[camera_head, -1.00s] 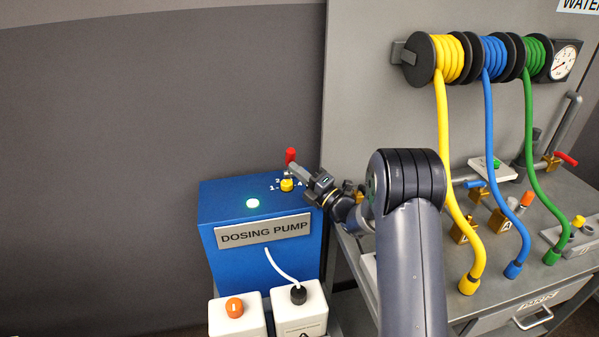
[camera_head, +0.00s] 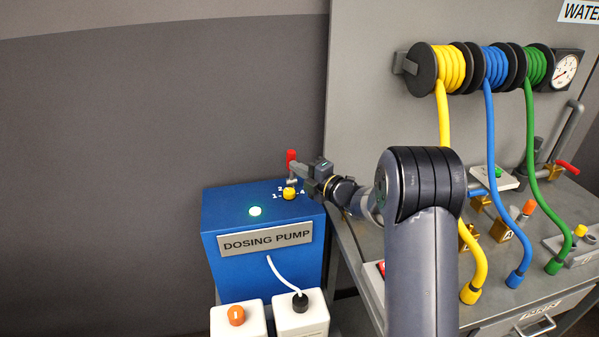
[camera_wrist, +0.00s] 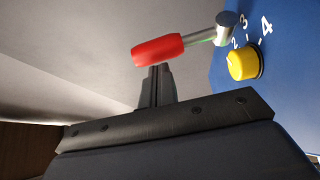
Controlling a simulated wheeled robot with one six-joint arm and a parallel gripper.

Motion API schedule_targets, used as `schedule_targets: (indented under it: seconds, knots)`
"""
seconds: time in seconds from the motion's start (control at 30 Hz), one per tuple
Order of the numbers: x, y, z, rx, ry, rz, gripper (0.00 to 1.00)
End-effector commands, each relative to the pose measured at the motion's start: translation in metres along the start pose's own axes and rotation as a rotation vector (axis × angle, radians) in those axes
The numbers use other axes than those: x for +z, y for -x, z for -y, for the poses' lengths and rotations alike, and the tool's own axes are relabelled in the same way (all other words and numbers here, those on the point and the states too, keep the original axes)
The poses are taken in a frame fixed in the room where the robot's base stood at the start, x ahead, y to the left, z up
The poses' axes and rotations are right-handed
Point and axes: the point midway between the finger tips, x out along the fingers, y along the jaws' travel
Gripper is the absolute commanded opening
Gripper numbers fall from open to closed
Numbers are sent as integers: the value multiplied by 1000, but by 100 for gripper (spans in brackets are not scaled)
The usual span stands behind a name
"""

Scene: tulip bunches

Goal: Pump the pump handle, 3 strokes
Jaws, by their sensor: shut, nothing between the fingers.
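The pump handle is a red grip (camera_head: 291,160) on a short metal rod, standing up at the back of the blue dosing pump (camera_head: 262,270). It also shows in the wrist view, where the red grip (camera_wrist: 158,50) lies across the picture and its rod (camera_wrist: 205,36) runs to a metal end at upper right. My gripper (camera_head: 298,170) reaches in from the right, just beside the handle. In the wrist view my gripper's fingers (camera_wrist: 157,72) are shut, with their tips right at the red grip's edge. I cannot tell whether they touch it.
White canisters (camera_head: 302,318) stand in front. A bench with coloured hoses (camera_head: 488,180) is on the right. The left is clear.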

Motion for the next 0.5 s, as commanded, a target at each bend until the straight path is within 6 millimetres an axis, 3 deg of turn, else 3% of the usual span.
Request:
schedule_targets:
  seconds: [0.03,0.1,0.5]
  knots:
    - [2,-4,-10,-30,-17,0,0]
    - [5,-8,-12,-76,-48,0,0]
    - [18,-26,-12,-134,-89,0,0]
